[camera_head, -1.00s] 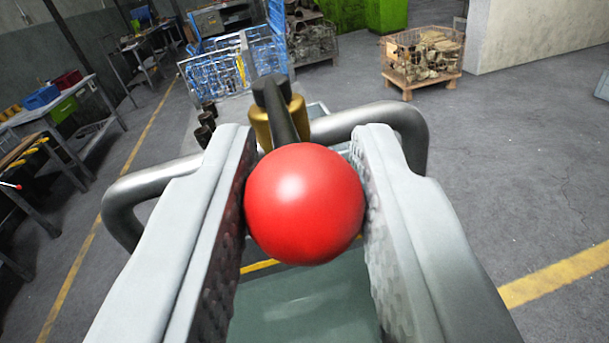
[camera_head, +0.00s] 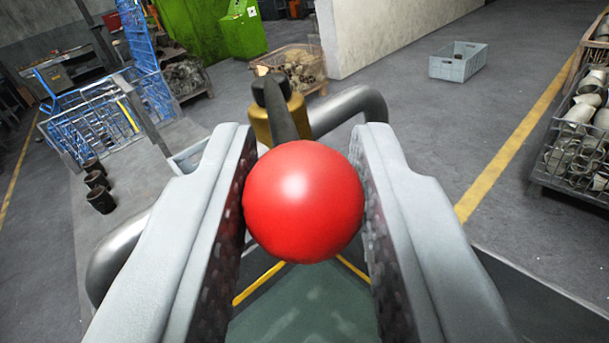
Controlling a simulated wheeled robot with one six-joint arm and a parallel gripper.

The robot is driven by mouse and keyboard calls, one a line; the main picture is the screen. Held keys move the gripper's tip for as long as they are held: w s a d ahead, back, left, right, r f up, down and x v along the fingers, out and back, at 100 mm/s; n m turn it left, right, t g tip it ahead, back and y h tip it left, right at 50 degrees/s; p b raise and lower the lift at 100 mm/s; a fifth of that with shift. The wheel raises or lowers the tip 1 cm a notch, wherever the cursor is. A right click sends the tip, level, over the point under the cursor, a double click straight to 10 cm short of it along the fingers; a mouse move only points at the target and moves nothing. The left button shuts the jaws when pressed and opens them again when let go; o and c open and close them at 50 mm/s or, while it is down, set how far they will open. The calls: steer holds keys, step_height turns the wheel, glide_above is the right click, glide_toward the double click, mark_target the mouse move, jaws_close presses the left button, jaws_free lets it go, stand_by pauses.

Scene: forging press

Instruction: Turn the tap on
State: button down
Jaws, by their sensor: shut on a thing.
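The tap's lever ends in a red ball knob (camera_head: 304,202). The dark lever (camera_head: 280,112) runs from the ball to a brass tap body (camera_head: 262,122) just beyond it. My gripper (camera_head: 304,200) is shut on the red ball, with one textured pad on each side of it. A bent grey metal pipe (camera_head: 350,105) passes behind the tap and shows again at the lower left of my gripper. The lower part of the tap is hidden by the ball and the fingers.
A green surface with yellow edge lines (camera_head: 300,305) lies below. Blue racks (camera_head: 100,120) and dark cylinders (camera_head: 98,190) stand at the left. A grey crate (camera_head: 458,62) and a wire bin of parts (camera_head: 580,135) are at the right, with open floor between.

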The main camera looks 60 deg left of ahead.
steer(key=shift+s+a, duration=0.15)
steer(key=shift+s, duration=0.1)
stand_by(0.3)
steer(key=c, duration=1.2)
jaws_free()
steer(key=shift+o, duration=0.2)
steer(key=v, duration=1.7)
steer(key=shift+s, duration=0.35)
steer(key=shift+a, duration=0.1)
